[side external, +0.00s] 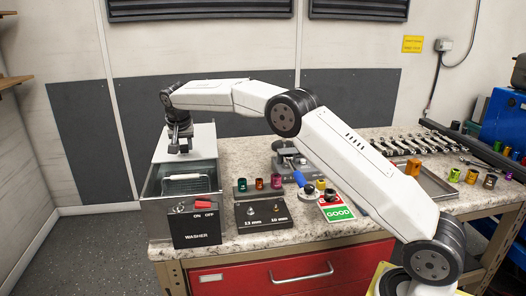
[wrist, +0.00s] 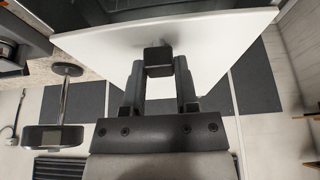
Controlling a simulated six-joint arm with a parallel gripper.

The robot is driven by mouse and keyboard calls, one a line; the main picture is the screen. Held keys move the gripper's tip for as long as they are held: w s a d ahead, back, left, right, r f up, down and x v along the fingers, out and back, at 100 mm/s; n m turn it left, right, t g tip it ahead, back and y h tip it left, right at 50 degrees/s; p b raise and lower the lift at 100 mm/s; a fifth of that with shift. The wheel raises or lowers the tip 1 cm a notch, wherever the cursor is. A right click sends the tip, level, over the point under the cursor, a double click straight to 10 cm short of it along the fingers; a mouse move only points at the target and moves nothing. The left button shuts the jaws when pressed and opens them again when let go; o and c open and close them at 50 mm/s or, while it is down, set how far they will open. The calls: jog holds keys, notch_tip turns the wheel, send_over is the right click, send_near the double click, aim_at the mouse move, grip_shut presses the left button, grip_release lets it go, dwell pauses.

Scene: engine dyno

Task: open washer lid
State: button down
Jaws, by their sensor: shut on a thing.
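The washer (side external: 181,210) is a grey metal box at the left end of the bench, with a black front panel marked WASHER. Its pale lid (side external: 204,139) stands raised at the back of the box, and a wire basket shows inside. My gripper (side external: 180,146) is at the lid, over the back of the washer. In the wrist view, the fingers (wrist: 159,75) are shut on the dark lid handle (wrist: 158,57), which sticks out from the white lid (wrist: 215,45). The exact angle of the lid is hard to tell.
A red switch (side external: 202,204) sits on the washer's front panel. A metal tray (side external: 432,181) lies farther right.

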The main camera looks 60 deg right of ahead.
jog(key=shift+w+d, duration=0.3)
jog(key=shift+w, duration=0.05)
jog(key=shift+c, duration=1.8)
grip_release()
jog(key=shift+r, duration=0.1)
jog(key=v, duration=0.7)
jog(key=shift+r, duration=0.3)
jog(key=shift+s+a, duration=0.1)
jog(key=shift+s, duration=0.05)
